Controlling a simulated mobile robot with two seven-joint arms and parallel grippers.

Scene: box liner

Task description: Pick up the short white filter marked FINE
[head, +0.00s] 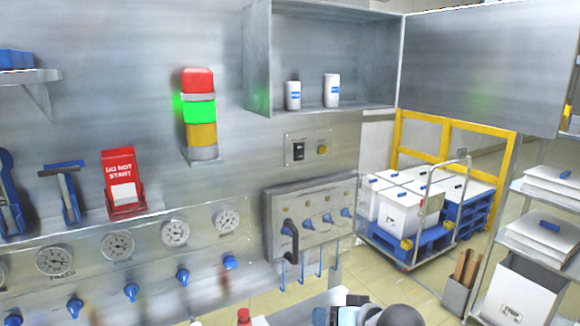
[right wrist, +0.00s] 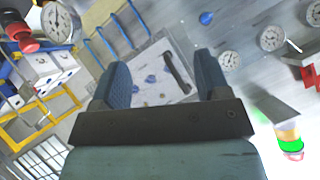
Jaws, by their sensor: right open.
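Two white cylindrical filters with blue labels stand upright in the open wall cabinet in the head view. The shorter filter (head: 293,96) is on the left and the taller filter (head: 331,90) is on the right. The label print is too small to read. My right gripper (head: 345,312) shows only partly at the bottom edge of the head view, well below the cabinet. In the right wrist view its two blue fingers (right wrist: 160,70) are spread apart with nothing between them. The filters do not show in the right wrist view. My left gripper is not in view.
The cabinet (head: 257,60) has its door (head: 480,65) swung open to the right. Below it are a switch plate (head: 308,149) and a valve box (head: 315,220). A signal tower (head: 200,112) stands left of the cabinet, its green section lit. A cart with white boxes (head: 405,215) is at right.

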